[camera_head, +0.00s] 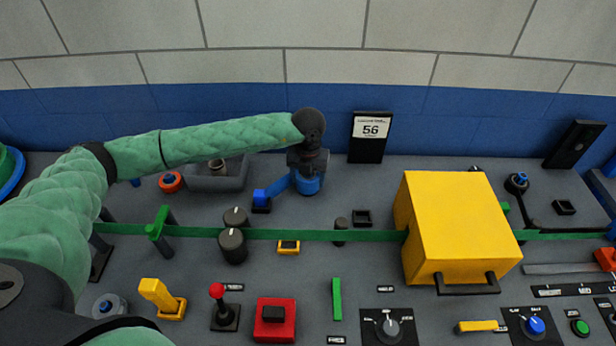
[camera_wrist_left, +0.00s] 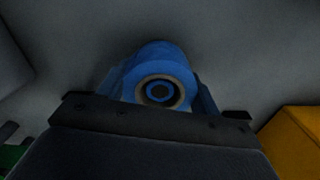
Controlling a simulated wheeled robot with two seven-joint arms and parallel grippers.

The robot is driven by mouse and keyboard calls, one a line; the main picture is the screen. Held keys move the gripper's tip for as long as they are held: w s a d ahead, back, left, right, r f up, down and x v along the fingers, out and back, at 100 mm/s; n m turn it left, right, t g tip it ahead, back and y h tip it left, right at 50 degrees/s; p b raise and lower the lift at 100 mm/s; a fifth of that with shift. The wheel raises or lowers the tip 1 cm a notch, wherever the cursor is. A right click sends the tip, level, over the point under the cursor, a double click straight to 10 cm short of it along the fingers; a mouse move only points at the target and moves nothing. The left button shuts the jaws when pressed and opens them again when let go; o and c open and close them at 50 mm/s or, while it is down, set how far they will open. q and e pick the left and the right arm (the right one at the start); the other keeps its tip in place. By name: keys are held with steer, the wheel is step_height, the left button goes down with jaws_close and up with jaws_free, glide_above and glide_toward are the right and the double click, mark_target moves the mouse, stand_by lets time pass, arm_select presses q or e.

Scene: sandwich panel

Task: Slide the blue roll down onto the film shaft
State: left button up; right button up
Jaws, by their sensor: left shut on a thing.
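The blue roll (camera_head: 308,186) is at the back middle of the panel, under my left gripper (camera_head: 308,172). The left gripper points down and is shut on the roll. In the left wrist view, the blue roll (camera_wrist_left: 158,62) shows end-on, with a tan core ring around a dark hole. A small blue round (camera_wrist_left: 159,92) shows in the middle of that hole; it may be the shaft's tip, but I cannot tell for sure. The gripper and roll hide the film shaft in the head view, so the roll's height on it cannot be told. My right gripper is not in view.
A blue strip runs from the roll to a small blue block (camera_head: 261,197) at left. A grey tray (camera_head: 222,181) and a red ring (camera_head: 171,182) lie farther left. A black stand marked 56 (camera_head: 369,137) is behind right. A green band crosses in front, into a yellow box (camera_head: 452,225).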

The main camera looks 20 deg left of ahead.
arm_select(q)
steer(key=o, duration=1.1)
steer(key=shift+r+p, duration=1.1)
steer(key=shift+r, duration=3.7)
